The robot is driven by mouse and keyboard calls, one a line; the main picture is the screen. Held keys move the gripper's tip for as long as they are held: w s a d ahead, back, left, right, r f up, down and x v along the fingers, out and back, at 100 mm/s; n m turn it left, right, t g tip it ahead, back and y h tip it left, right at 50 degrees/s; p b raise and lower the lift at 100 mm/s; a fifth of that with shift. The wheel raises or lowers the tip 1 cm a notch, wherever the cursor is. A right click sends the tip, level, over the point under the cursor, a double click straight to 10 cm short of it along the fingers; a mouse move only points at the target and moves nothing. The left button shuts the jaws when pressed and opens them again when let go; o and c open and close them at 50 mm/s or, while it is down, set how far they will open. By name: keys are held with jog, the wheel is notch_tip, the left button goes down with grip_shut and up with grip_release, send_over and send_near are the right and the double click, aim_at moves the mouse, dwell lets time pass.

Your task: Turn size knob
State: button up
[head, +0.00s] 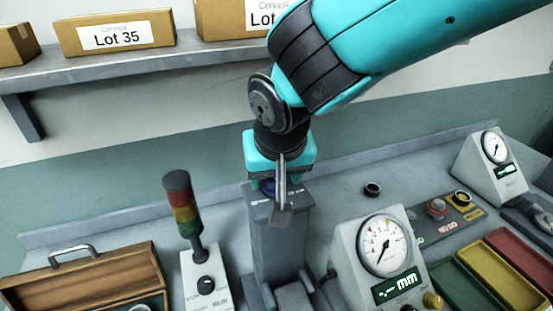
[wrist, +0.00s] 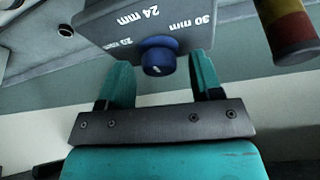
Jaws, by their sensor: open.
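The size knob (wrist: 158,52) is a dark blue round knob with a small pale mark. It sits on a grey panel (wrist: 95,28) with white mm labels, which appear upside down in the wrist view. In the head view the knob (head: 267,187) is partly hidden by my gripper, on top of the grey grinder column (head: 277,240). My gripper (wrist: 161,72) is open, its teal fingers on either side of the knob in the wrist view, with a gap on both sides. In the head view my gripper (head: 270,178) is right above the column's top.
A signal light (head: 183,210) on a white box stands left of the column, beside a wooden tray (head: 80,275). A dial gauge (head: 380,245) stands close on the right. Coloured bins (head: 500,280) and a second gauge (head: 492,165) lie farther right. A shelf with boxes (head: 115,32) is behind.

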jog(key=a+b+v, duration=0.1)
jog(key=b+v, duration=0.1)
jog(key=v, duration=1.5)
jog(key=shift+d+r, duration=0.2)
jog(key=shift+d, duration=0.25)
jog(key=shift+s, duration=0.1)
